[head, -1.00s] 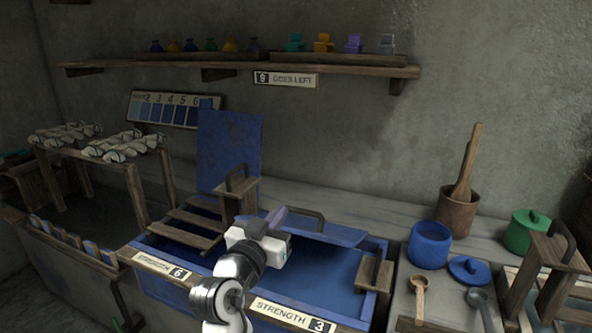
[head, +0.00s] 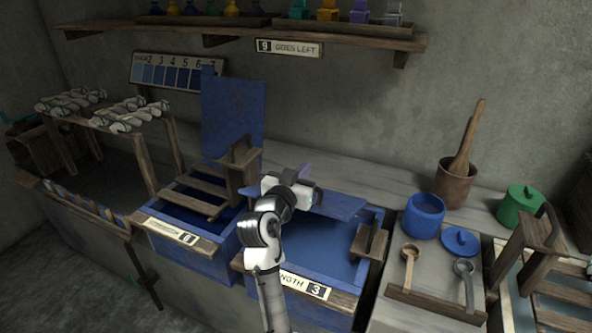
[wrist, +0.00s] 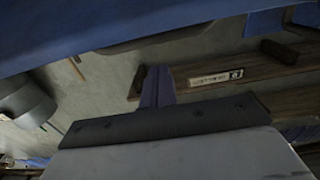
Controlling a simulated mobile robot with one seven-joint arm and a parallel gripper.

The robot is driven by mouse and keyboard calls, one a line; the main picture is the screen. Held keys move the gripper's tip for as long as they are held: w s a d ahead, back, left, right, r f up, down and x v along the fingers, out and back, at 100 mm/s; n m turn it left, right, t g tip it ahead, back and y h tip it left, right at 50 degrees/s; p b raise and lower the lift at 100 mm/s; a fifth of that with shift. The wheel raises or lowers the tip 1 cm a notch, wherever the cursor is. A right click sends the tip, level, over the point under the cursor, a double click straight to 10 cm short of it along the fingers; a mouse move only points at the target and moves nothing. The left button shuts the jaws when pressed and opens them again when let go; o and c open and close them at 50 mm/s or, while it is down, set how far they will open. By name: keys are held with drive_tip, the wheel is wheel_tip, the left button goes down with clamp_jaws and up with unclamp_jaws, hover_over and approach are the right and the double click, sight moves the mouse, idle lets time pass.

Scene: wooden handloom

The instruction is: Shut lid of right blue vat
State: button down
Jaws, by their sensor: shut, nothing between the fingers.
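The right blue vat (head: 345,240), with a sign (head: 300,285) showing 3, is partly open at its front. Its blue lid (head: 342,206) lies tilted over the rear of the vat, with dark interior showing under its edge. My gripper (head: 305,171) is at the lid's left part and hides some of it, including its handle. The purple fingers are together in the wrist view (wrist: 157,87), with nothing between them. A blue surface, probably the lid, fills the top of the wrist view close by. Whether the fingers touch the lid cannot be told.
The left vat's blue lid (head: 232,115) stands upright, with a wooden slatted rack (head: 205,190) over that vat. A small wooden piece (head: 369,243) sits on the right vat's right edge. A blue pot (head: 425,217) and ladles (head: 409,265) stand to the right.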

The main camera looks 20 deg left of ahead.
drive_tip(key=shift+s+f, duration=0.25)
drive_tip(key=shift+f, duration=0.4)
drive_tip(key=shift+s+f, duration=0.25)
drive_tip(key=shift+f, duration=0.4)
drive_tip(key=shift+f, duration=0.1)
